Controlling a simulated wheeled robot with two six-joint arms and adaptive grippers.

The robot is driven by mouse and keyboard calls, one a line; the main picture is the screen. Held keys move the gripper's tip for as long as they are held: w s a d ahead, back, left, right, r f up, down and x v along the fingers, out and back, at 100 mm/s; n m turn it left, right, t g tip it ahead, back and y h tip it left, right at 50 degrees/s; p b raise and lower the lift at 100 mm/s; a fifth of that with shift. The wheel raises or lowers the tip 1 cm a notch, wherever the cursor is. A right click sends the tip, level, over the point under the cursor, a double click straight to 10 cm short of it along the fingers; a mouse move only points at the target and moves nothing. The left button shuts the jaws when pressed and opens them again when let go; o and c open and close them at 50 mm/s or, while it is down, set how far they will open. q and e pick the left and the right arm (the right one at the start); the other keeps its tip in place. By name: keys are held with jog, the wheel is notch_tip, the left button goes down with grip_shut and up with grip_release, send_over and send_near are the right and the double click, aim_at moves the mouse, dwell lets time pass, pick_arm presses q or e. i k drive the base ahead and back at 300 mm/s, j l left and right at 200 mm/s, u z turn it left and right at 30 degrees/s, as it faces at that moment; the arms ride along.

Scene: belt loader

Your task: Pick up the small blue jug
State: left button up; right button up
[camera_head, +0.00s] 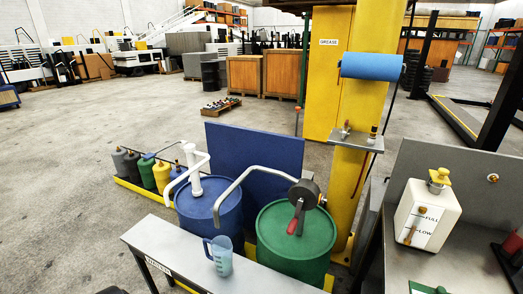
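The small blue jug (222,258) stands upright on the narrow grey bench (268,281) at the bottom centre. It is translucent, and its handle is on its left side. It stands in front of the blue drum (207,213) and the green drum (297,243), close to the bench's back edge. I see neither gripper clearly. A small dark shape (112,290) is cut off at the bottom edge, and I cannot tell what it is.
A white pump pipe (195,176) and a crank pump (298,196) rise from the drums behind the jug. A white container with a yellow cap (428,212) stands on the right table. A yellow pillar (361,120) stands behind. The bench right of the jug is clear.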

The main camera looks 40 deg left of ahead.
aim_at(221, 246)
jog(key=u, duration=1.65)
jog(key=i+j+z, duration=0.1)
jog(key=j+z, duration=0.15)
jog(key=z, duration=0.2)
jog(key=j+z, duration=0.3)
jog(key=z, duration=0.15)
jog(key=j+z, duration=0.35)
jog(key=j, duration=2.1)
jog(key=i, duration=0.05)
